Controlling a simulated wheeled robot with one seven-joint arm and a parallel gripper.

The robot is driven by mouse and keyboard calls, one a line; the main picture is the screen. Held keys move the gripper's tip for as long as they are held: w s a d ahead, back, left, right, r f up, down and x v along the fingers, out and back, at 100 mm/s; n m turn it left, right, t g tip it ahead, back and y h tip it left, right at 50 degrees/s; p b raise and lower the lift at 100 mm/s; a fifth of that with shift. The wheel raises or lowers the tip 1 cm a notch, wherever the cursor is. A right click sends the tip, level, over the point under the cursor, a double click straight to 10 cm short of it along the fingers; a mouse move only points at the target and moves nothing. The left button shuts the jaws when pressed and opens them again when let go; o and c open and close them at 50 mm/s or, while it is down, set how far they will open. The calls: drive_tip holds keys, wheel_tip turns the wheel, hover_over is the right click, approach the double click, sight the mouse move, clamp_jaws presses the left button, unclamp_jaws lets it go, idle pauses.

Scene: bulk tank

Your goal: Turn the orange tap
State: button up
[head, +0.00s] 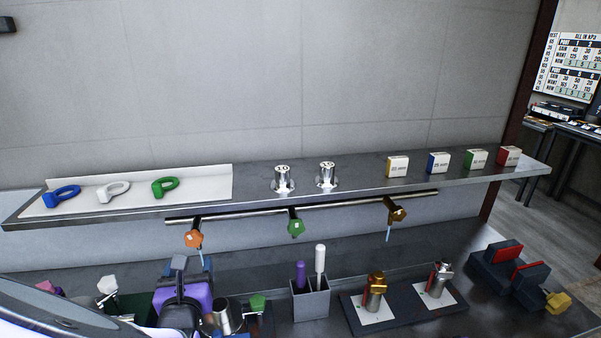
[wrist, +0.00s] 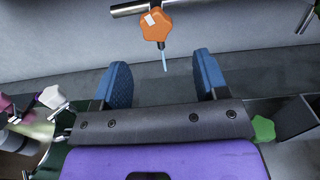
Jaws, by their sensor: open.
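The orange tap (head: 194,239) hangs at the left end of a metal pipe under the shelf, with a pale blue stream or rod below it. In the wrist view the orange tap (wrist: 156,25) is ahead of my gripper, with a small white mark on its knob. My gripper (wrist: 163,80) is open and empty, its two blue finger pads apart, and the tap lies beyond them, not between them. In the head view my gripper (head: 186,270) is low on the left, below the tap, partly hidden by its own purple and black body.
The shelf (head: 350,178) above holds rings, weights and boxes. A grey holder (head: 311,299), metal jugs and other fittings stand on the counter below, close to my gripper.

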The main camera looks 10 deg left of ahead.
sight(193, 242)
drive_tip(key=x, duration=1)
drive_tip(key=shift+w+a+r, duration=0.1)
drive_tip(key=shift+w+a, duration=0.05)
drive_tip(key=shift+a, duration=0.2)
drive_tip(key=c, duration=0.9)
